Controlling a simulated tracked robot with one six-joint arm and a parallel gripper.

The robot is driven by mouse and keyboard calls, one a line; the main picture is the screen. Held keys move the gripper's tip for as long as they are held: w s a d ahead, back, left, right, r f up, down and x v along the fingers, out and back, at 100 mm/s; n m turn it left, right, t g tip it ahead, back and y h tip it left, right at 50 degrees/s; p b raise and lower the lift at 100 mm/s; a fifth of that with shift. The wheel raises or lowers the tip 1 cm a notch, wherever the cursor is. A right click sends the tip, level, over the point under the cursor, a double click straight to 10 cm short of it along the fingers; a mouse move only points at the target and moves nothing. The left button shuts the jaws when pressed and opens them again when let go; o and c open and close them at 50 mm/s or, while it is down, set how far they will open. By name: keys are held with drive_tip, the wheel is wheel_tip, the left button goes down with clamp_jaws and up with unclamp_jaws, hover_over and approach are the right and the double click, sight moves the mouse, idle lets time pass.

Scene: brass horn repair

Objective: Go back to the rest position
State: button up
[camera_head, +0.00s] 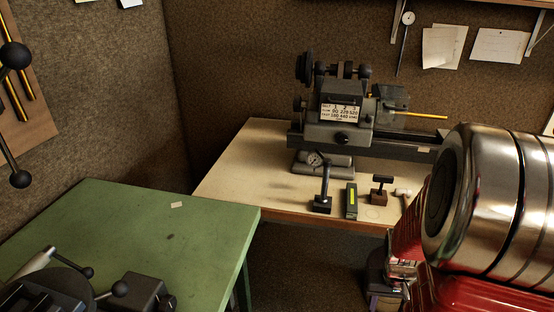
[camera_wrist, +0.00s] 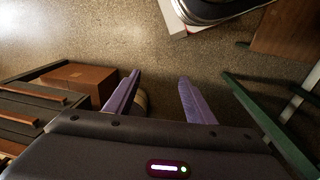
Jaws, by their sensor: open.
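My gripper (camera_wrist: 160,74) shows in the wrist view with its two purple fingers apart and nothing between them. Bare speckled floor (camera_wrist: 165,50) lies beyond the fingertips. In the head view, large polished metal and red arm parts of mine fill the right side. The fingers cannot be made out clearly there. No rest position is marked in either view.
In the head view, a green table (camera_head: 130,230) stands at left and a cream bench (camera_head: 245,165) carries a small lathe (camera_head: 340,125) and several tools. In the wrist view, a brown box (camera_wrist: 80,78) and dark slatted unit (camera_wrist: 30,105) are left, green legs (camera_wrist: 262,120) right.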

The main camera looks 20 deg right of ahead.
drive_tip(key=w+a+r+n+t+y, duration=0.1)
drive_tip(key=a+r+n+t, duration=0.4)
drive_tip(key=a+r, duration=1.9)
drive_tip(key=shift+w+a+r+n+t, duration=0.25)
drive_tip(key=shift+w+a+n+t, duration=0.2)
drive_tip(key=shift+a+n, duration=0.25)
